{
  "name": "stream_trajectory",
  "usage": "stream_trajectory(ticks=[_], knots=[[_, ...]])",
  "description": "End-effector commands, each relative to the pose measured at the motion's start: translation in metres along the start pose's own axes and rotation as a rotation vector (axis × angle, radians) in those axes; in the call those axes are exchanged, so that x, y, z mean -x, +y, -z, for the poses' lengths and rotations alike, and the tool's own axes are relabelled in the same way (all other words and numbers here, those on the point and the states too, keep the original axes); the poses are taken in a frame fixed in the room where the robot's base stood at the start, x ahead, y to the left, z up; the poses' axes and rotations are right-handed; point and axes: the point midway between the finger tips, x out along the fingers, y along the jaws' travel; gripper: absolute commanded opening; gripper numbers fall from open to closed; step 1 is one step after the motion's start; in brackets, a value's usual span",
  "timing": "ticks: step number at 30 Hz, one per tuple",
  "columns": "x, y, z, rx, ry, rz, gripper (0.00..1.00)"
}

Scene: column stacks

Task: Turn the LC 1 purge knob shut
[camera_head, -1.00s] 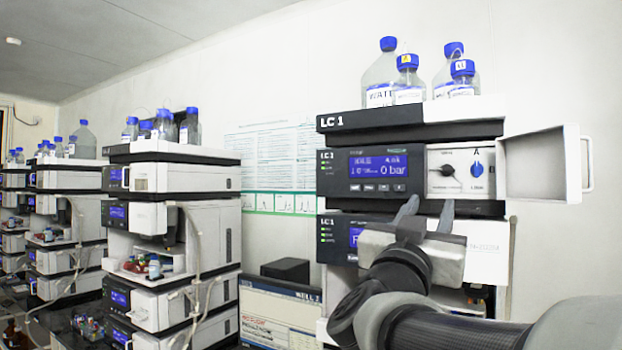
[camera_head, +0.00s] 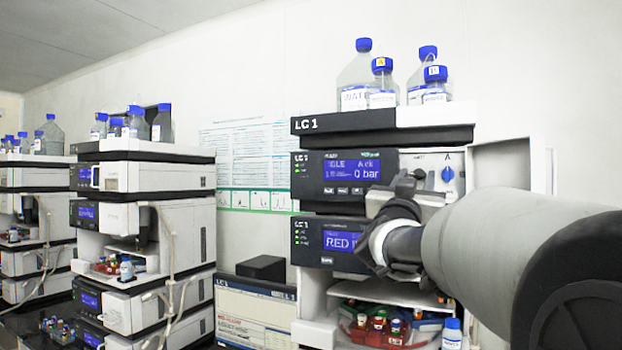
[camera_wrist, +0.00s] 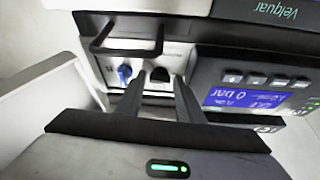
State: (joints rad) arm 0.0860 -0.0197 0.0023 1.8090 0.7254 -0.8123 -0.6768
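The LC 1 pump (camera_head: 322,176) shows "0 bar" on its blue display. Its light knob panel carries a dark knob, taken as the purge knob (camera_wrist: 160,75), and a blue knob (camera_head: 447,174) near an "A" mark. My gripper (camera_head: 405,183) is in front of the panel and hides most of the dark knob in the head view. In the wrist view, my gripper's two fingers (camera_wrist: 161,82) are apart, with the dark knob between or just beyond their tips. Contact cannot be told. The blue knob also shows in the wrist view (camera_wrist: 124,73), beside one finger.
An open white door (camera_wrist: 38,112) stands beside the panel, partly hidden by my arm in the head view. A dark looped bracket (camera_wrist: 128,52) is close to the fingers. Blue-capped bottles (camera_head: 382,82) stand on top; vials (camera_head: 378,324) sit below.

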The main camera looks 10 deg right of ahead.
Motion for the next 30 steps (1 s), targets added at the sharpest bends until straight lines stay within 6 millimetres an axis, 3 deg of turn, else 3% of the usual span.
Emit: stream_trajectory(ticks=[6, 12, 22, 30], knots=[[-0.0004, 0.0002, 0.0, 0.0, 0.0, 0.0, 0.34], [-0.0002, 0.0002, 0.0, 0.0, 0.0, -0.001, 0.04], [-0.0001, -0.0007, 0.0, -0.044, 0.001, -0.018, 0.04], [-0.0002, -0.0034, -0.0001, -0.203, 0.0, -0.083, 0.04]])
